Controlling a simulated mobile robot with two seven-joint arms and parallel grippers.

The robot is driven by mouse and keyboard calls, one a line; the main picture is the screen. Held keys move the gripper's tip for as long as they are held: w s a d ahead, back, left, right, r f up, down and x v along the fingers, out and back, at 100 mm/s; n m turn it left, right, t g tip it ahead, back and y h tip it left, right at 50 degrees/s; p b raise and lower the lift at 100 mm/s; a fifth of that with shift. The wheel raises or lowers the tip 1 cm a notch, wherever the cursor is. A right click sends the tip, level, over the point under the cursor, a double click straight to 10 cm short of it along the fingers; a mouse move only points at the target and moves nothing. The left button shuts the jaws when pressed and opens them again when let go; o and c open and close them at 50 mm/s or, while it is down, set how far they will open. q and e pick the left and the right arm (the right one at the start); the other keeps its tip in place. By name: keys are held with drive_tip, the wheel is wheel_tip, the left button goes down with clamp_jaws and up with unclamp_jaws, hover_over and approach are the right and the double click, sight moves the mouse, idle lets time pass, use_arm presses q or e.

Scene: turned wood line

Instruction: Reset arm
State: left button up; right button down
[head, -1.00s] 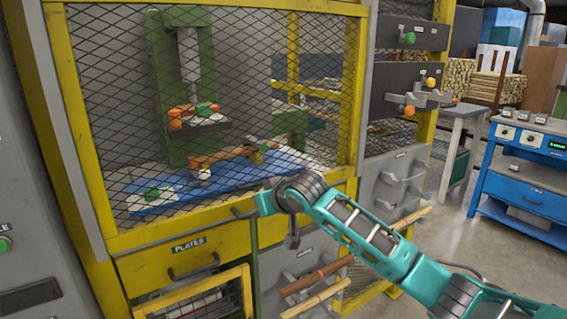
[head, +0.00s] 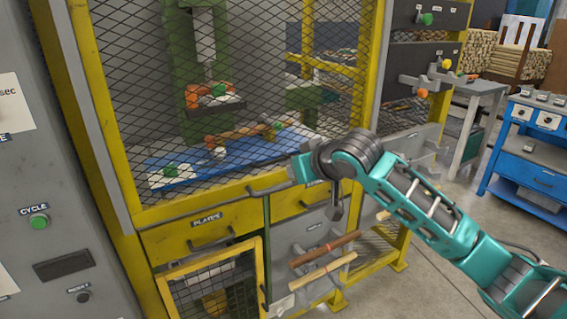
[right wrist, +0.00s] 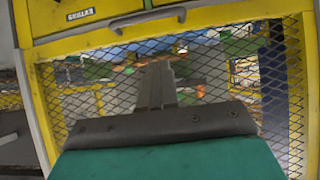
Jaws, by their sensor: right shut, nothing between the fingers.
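My right arm (head: 420,210) comes in from the lower right of the head view. Its wrist joint is in front of the yellow cabinet, over the drawers under the mesh window. In the right wrist view my right gripper (right wrist: 156,82) is shut and empty, its grey fingers together in front of a mesh panel and below a yellow drawer (right wrist: 95,25) with a handle. I cannot tell whether the fingertips touch the mesh. In the head view the fingers are hard to make out. My left gripper is not in view.
A mesh window (head: 270,70) closes off a green press (head: 195,110). Turned wooden bars (head: 325,250) stick out at the lower front. A grey panel with a green CYCLE button (head: 39,222) stands at left. A blue workbench (head: 535,175) stands at right, with open floor before it.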

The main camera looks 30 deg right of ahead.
drive_tip(key=s+a+f+y, duration=0.1)
drive_tip(key=s+a+f, duration=0.2)
drive_tip(key=s+f, duration=0.35)
drive_tip(key=s+a+f+n, duration=0.1)
drive_tip(key=s+a+f, duration=0.2)
drive_tip(key=f, duration=0.7)
drive_tip(key=s+a+f+y, duration=0.1)
drive_tip(key=s+a+f, duration=0.25)
drive_tip(key=f, duration=0.45)
drive_tip(key=s+f+h, duration=0.1)
drive_tip(key=s+f, duration=0.4)
drive_tip(key=s, duration=0.6)
drive_tip(key=shift+a+f+n, duration=0.25)
drive_tip(key=shift+a+n, duration=0.15)
drive_tip(key=shift+a, duration=0.05)
drive_tip(key=c, duration=1.8)
unclamp_jaws()
drive_tip(key=shift+s, duration=0.1)
